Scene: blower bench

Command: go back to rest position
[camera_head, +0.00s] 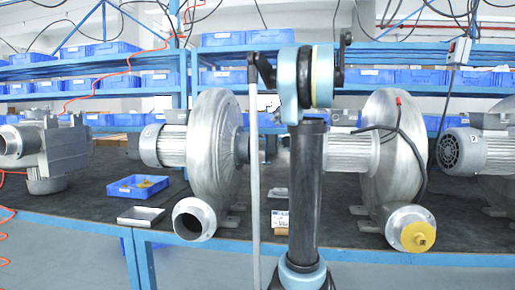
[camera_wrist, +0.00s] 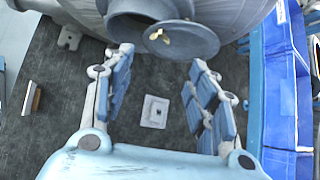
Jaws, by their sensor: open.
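My gripper (camera_wrist: 160,62) is open and empty in the wrist view, its two blue-and-grey fingers spread wide above the dark bench top. A grey metal blower pipe end (camera_wrist: 135,25) with a round disc (camera_wrist: 181,39) bearing a small gold piece is just beyond the fingertips. A small white square piece (camera_wrist: 154,112) lies on the bench top between the fingers. In the head view my arm stands upright in the middle and the gripper itself cannot be made out there.
Silver blowers (camera_head: 215,150) and (camera_head: 392,150) stand on the dark bench (camera_head: 110,175). The right one has a yellow cap (camera_head: 412,236). A blue tray (camera_head: 125,190) with small parts and a metal tray (camera_head: 140,216) lie at left. Blue bins (camera_wrist: 280,95) border the wrist view's right.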

